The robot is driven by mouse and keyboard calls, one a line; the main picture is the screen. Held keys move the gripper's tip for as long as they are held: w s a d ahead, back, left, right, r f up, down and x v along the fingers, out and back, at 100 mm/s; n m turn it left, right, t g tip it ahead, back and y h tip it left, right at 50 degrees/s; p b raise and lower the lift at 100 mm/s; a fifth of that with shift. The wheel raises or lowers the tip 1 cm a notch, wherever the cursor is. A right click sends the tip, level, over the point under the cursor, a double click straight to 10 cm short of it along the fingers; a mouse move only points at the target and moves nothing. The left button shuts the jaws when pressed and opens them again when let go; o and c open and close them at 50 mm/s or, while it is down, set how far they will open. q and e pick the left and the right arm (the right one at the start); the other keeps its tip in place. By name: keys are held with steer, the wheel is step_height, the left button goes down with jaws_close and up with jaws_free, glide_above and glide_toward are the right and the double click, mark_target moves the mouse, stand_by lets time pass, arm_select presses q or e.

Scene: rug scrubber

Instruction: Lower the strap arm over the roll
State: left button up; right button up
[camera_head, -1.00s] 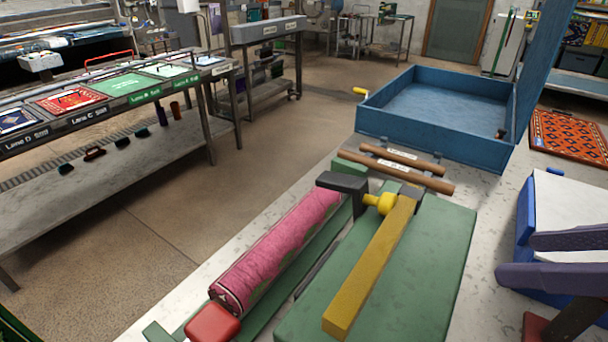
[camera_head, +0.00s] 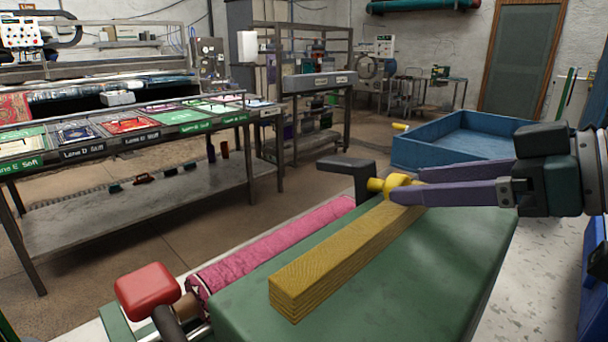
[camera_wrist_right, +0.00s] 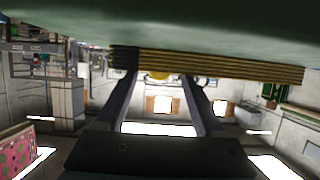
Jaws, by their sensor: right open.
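The yellow layered strap arm (camera_head: 340,255) lies lengthwise along the top of the green bed, to the right of the pink roll (camera_head: 275,242) and not over it. A yellow pivot (camera_head: 390,183) at its far end joins a black bracket (camera_head: 352,172). My right gripper (camera_head: 408,184) has its purple fingers apart at the strap arm's far end, by the pivot. In the right wrist view the strap arm (camera_wrist_right: 230,67) crosses just beyond the open fingertips, and the yellow pivot shows between them. I cannot tell whether they touch it. My left gripper is out of view.
The green bed (camera_head: 400,265) fills the front. A red knob (camera_head: 147,290) stands at the roll's near end. A blue tray (camera_head: 460,145) sits behind the bed. A shelf table with lane samples (camera_head: 130,140) stands at left, with open floor between.

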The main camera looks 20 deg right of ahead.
steer(key=shift+x, duration=1.25)
steer(key=shift+s, duration=0.1)
jaws_close()
stand_by(0.4)
